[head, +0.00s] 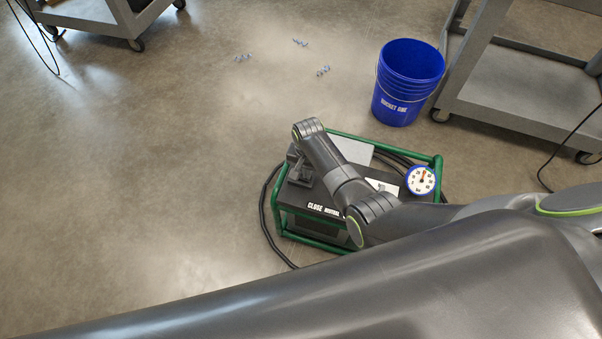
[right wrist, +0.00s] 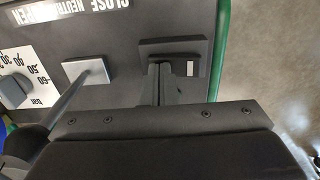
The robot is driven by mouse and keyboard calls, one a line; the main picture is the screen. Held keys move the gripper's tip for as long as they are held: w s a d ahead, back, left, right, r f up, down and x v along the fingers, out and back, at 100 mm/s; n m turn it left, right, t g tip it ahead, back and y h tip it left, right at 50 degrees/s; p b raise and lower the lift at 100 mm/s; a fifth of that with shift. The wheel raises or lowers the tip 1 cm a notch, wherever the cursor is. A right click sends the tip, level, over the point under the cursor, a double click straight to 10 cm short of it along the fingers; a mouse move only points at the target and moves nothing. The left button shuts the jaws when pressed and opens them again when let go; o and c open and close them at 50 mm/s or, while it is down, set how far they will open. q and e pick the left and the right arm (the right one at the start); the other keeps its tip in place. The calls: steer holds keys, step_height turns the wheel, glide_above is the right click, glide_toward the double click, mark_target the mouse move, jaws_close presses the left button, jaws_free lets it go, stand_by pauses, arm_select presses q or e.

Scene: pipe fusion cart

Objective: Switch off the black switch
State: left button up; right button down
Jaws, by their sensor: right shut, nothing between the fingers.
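The black switch (right wrist: 197,47) is a dark square plate with a small white mark, on the dark top panel of the green-framed unit (head: 437,163). It shows in the right wrist view, near the unit's edge. My right gripper (right wrist: 160,75) is shut and empty, with its fingertips at the switch and covering part of it. I cannot tell whether they touch it or which way the switch is set. My left gripper is not in view.
Beside the switch are a lever on a grey plate (right wrist: 88,70) and a knob on a white bar scale (right wrist: 14,88). A round gauge (head: 421,180) is at the unit's right. A blue bucket (head: 408,80) and a grey cart (head: 510,85) stand behind.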

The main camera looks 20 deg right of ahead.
steer(key=shift+r+p, duration=0.35)
step_height(320, 180, up, 4)
steer(key=p, duration=0.4)
steer(key=shift+r+p, duration=0.1)
steer(key=shift+p, duration=0.25)
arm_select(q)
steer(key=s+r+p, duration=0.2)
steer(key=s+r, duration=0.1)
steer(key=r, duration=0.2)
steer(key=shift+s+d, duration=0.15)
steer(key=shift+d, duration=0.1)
arm_select(e)
step_height(320, 180, up, 2)
steer(key=shift+r, duration=0.1)
